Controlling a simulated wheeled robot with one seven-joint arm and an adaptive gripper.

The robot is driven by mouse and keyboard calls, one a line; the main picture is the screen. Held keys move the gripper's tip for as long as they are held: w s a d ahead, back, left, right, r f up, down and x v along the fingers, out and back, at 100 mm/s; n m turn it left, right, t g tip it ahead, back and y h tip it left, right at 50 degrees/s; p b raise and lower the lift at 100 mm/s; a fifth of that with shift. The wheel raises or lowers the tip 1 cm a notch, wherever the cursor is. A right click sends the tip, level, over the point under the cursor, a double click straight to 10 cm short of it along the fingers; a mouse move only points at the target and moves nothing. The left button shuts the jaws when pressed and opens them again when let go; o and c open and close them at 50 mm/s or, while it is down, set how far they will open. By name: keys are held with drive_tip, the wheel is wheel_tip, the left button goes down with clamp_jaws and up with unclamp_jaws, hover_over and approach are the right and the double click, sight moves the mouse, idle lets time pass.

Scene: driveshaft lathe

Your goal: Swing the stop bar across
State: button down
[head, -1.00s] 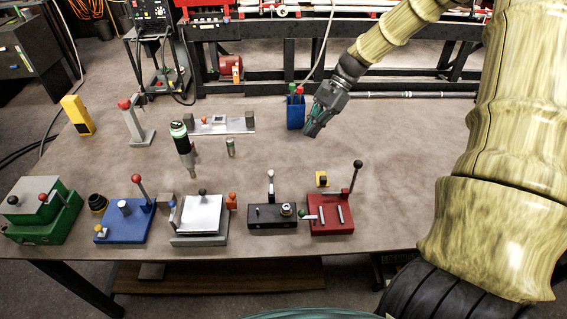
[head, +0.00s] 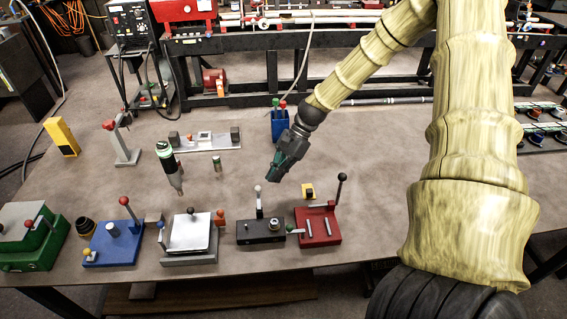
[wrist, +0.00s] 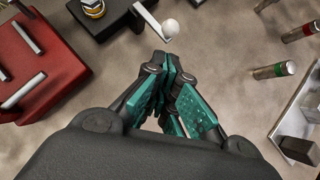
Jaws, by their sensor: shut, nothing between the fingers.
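My gripper (head: 276,177) is shut and empty, pointing down above the table. In the wrist view its closed teal fingertips (wrist: 170,62) appear just below a white ball knob (wrist: 170,27) on a pale lever. This knob (head: 258,188) stands up from a black block (head: 255,232) with a round metal fitting. No contact with the knob is visible. I cannot tell for certain which part is the stop bar; the white-knobbed lever is the one closest to my gripper. The black block (wrist: 110,18) is partly cut off in the wrist view.
A red fixture (head: 325,236) with a tall black-knobbed lever stands right of the black block. A white-topped fixture (head: 189,235) stands left. The table's right side is fairly clear.

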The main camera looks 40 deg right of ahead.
sight(258, 197)
drive_tip(key=shift+a+f, duration=0.2)
drive_tip(key=shift+a, duration=0.9)
drive_tip(key=shift+a, duration=0.1)
drive_tip(key=shift+w+a+n+g, duration=0.1)
drive_tip(key=shift+w+n+g, duration=0.2)
drive_tip(key=shift+n, duration=0.1)
